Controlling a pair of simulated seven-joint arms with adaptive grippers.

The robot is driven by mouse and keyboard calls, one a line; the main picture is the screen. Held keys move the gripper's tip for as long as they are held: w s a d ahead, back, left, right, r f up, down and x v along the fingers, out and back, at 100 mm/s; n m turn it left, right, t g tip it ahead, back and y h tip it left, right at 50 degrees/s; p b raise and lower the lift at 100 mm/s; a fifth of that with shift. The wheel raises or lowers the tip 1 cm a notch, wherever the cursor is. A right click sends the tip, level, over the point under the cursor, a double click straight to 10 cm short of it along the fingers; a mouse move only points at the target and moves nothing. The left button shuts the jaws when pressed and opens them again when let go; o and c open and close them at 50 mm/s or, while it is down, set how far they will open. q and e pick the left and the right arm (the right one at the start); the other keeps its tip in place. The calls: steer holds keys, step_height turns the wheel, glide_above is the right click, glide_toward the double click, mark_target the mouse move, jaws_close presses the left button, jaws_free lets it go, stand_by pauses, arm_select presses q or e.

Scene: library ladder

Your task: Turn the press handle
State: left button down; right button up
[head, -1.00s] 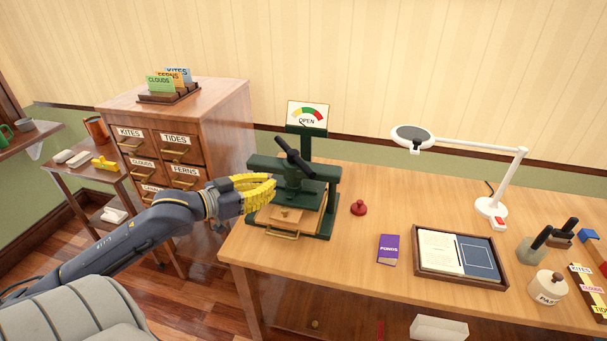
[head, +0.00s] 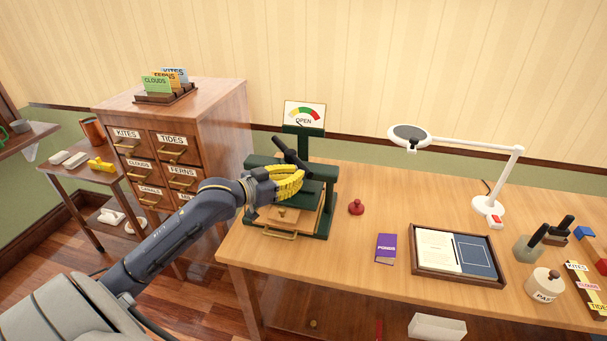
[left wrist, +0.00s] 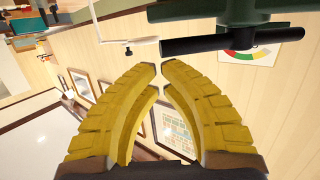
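The green press (head: 328,205) stands on the desk's left end. Its dark bar handle (head: 289,151) sits on top, slanting from upper left to lower right. My left gripper (head: 301,176) has yellow ribbed fingers and is in front of the press, just below the handle. In the left wrist view the fingertips (left wrist: 162,68) almost meet with nothing between them. The handle (left wrist: 235,40) shows there to the upper right, apart from the fingers. The fingers hide part of the press's middle. My right gripper is out of view.
A drawer cabinet (head: 215,120) stands to the left.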

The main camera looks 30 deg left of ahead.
arm_select(q)
steer(key=shift+x, duration=1.55)
